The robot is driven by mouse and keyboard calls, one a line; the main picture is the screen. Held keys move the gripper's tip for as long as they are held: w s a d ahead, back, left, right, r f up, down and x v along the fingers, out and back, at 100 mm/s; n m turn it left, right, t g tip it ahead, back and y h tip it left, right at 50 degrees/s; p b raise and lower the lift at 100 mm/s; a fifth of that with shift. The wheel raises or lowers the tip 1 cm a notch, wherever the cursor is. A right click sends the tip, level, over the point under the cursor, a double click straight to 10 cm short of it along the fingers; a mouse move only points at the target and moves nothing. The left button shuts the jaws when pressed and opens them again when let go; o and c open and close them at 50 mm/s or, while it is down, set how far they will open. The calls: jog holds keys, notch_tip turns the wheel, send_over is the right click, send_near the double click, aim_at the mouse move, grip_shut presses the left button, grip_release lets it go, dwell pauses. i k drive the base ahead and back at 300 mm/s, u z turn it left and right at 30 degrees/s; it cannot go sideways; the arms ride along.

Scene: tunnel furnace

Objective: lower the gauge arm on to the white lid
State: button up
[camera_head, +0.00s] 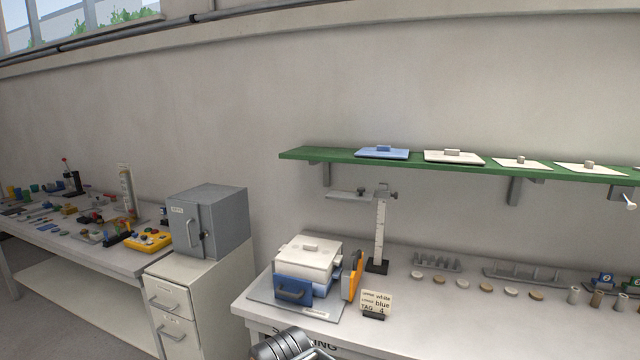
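A white lid (309,248) with a small knob on top sits on a box stack with a blue lower part (293,291) and a front handle. The gauge arm (350,194) is a thin grey bar reaching left from an upright scale post (381,232) on a dark base. It is high above the lid, apart from it, with a clamp knob near the post top. A grey ribbed metal part of my arm (283,344) shows at the bottom edge, in front of the bench. Fingertips cannot be made out there.
A card (376,303) reads upper white, lower blue, tag 4. An orange-and-grey piece (352,275) stands right of the box. A green shelf (290,154) above holds a blue lid (383,153) and several white ones. Small discs and racks line the bench's right.

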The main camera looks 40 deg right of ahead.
aim_at(359, 197)
jog(key=z, duration=0.1)
jog(key=i, duration=0.8)
jog(key=z, duration=1.05)
jog(key=i, duration=0.55)
jog(key=z, duration=0.7)
